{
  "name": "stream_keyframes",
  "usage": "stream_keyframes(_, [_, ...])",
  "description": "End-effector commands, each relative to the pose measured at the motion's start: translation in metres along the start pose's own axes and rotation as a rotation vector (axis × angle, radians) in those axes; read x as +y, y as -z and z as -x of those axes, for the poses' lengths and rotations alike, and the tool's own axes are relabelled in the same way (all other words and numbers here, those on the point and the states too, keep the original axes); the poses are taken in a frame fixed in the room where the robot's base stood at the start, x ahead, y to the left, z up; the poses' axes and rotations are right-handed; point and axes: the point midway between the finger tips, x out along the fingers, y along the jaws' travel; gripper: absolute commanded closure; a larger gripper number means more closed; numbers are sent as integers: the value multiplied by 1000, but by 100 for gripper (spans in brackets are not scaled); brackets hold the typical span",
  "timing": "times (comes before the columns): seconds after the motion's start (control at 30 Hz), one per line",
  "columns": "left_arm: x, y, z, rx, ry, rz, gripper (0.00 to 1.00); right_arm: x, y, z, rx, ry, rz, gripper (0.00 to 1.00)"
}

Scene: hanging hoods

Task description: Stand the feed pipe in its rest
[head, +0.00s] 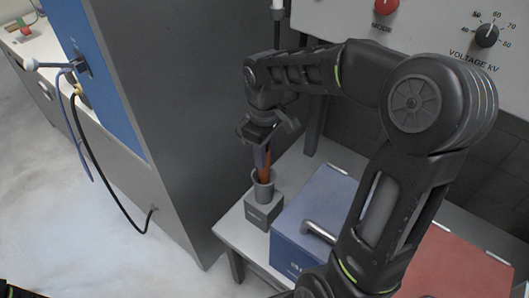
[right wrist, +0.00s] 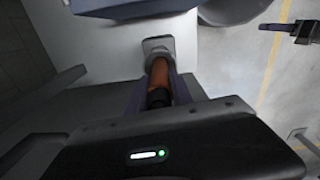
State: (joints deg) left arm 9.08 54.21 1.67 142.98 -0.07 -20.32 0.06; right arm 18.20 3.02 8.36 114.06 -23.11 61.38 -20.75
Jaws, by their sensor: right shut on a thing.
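The feed pipe (head: 264,172), orange-brown, hangs almost upright below my right gripper (head: 262,152). The gripper is shut on its upper part, and its fingers hide much of that part. The pipe's lower end is at the mouth of the grey rest (head: 263,212), a cup on a square block, and appears to be inside it; how deep I cannot tell. In the right wrist view the pipe (right wrist: 159,77) runs from between the fingers to the rest (right wrist: 158,47). What looks like my left gripper (right wrist: 290,29) shows partly at that view's right edge, its jaw state unclear.
The rest stands near the left corner of a light grey table (head: 233,224). A blue box (head: 318,205) with a handle is close on its right, and a red panel (head: 455,268) lies further right. A tall grey cabinet (head: 190,120) stands left of the table.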

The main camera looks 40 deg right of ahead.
Motion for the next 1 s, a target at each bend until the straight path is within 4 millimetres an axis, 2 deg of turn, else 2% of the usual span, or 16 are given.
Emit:
stream_keyframes(0.4, [-5, 0, -13, 0, 0, 0, 40, 0, 0, -20, 0, 0, 0, 100])
stream_keyframes(0.8, [-6, 0, -14, 0, 0, 0, 40, 0, 0, -22, 0, 0, 0, 100])
stream_keyframes(0.83, [-6, 0, -14, 0, 0, 0, 40, 0, 0, -22, 0, 0, 0, 72])
stream_keyframes(1.0, [-6, 0, -14, 0, 0, 0, 40, 0, 0, -22, 0, 0, 0, 58])
